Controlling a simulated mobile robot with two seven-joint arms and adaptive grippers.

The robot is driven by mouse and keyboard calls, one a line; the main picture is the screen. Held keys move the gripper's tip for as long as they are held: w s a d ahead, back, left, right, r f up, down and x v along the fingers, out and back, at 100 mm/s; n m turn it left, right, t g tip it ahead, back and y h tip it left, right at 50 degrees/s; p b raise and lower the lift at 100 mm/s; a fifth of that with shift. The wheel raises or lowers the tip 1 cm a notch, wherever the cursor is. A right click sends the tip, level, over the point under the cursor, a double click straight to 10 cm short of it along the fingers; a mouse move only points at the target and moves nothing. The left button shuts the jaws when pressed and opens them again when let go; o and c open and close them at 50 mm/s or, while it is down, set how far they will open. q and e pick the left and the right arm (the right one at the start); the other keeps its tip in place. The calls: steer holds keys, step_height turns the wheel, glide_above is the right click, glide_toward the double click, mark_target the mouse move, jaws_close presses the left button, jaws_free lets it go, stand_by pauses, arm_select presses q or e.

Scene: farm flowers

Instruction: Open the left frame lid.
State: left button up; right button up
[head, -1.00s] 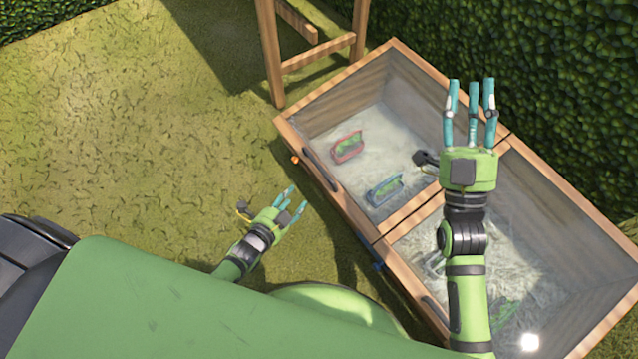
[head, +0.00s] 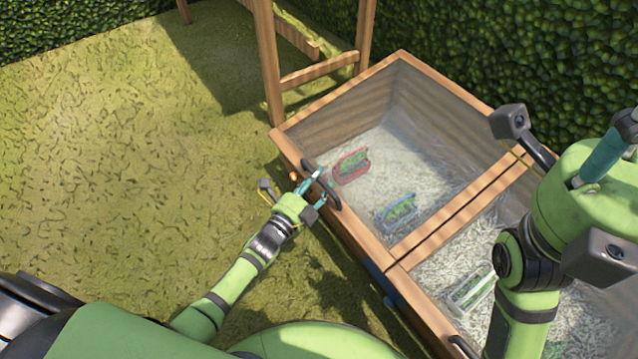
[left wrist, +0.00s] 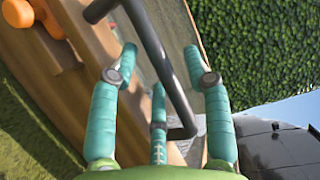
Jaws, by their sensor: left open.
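The left frame lid (head: 297,122), a wooden frame with a clear panel, lies shut over the left half of the wooden box. Its dark bar handle (head: 321,188) is on the near-left edge. My left gripper (head: 314,186) is at this handle, with its teal fingers open. In the left wrist view the black handle (left wrist: 160,65) runs between the spread fingers (left wrist: 160,75); I cannot tell whether they touch it. My right gripper (head: 605,150) is large at the right edge, over the other half; its fingers are mostly cut off.
Under the panels lie a red-edged packet (head: 351,166) and a blue-edged packet (head: 396,210). A wooden post frame (head: 266,65) stands behind the box's left corner. Hedges (head: 540,50) border the back. Open grass (head: 130,170) is at the left.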

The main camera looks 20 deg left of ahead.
arm_select(q)
steer(key=shift+w+d, duration=0.15)
steer(key=shift+w, duration=0.35)
jaws_close()
steer(key=shift+r, duration=0.1)
